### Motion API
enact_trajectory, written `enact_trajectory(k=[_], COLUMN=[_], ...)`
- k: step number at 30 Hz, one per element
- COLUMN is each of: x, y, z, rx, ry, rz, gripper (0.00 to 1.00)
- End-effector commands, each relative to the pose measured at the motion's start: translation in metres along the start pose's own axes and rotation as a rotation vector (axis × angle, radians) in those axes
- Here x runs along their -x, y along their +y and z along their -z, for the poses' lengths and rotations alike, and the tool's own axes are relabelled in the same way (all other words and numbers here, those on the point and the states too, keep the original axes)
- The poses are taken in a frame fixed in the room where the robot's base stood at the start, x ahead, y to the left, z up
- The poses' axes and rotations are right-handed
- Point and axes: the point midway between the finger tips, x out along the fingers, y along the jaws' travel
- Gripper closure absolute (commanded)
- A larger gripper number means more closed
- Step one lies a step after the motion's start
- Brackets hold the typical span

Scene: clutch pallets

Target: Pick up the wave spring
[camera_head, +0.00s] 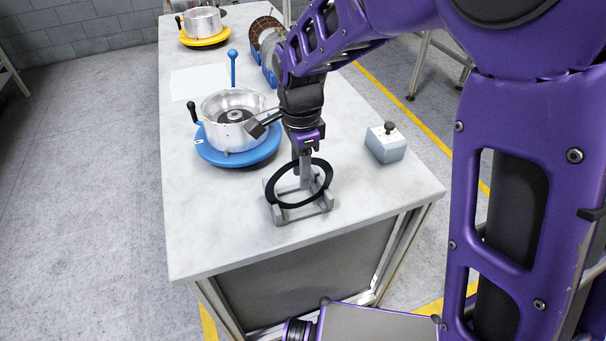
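The wave spring, a thin black ring (271,191), sits tilted on a small grey stand (303,211) near the front edge of the workbench. My gripper (304,180) points down at the ring, with its grey fingers in front of or inside the far part of the loop. The fingers overlap each other from this angle, so their gap is hidden. I cannot tell whether they touch the ring.
A silver drum on a blue round base (240,158) with black and blue levers stands left of my gripper. A grey box with a black knob (386,142) is at the right. A similar drum on a yellow base (205,38) and blue bins are farther back.

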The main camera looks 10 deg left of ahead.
Motion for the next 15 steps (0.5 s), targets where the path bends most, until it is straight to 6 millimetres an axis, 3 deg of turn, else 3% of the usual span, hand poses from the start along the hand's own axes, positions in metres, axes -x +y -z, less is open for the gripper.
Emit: enact_trajectory(k=[1, 7, 15], x=[0.0002, 0.0004, 0.0005], y=[0.0, -0.0001, -0.0001], z=[-0.0001, -0.0001, -0.0002], rx=[0.0, 0.0, 0.0], ry=[0.0, 0.0, 0.0], rz=[0.0, 0.0, 0.0], gripper=[0.63, 0.99, 1.0])
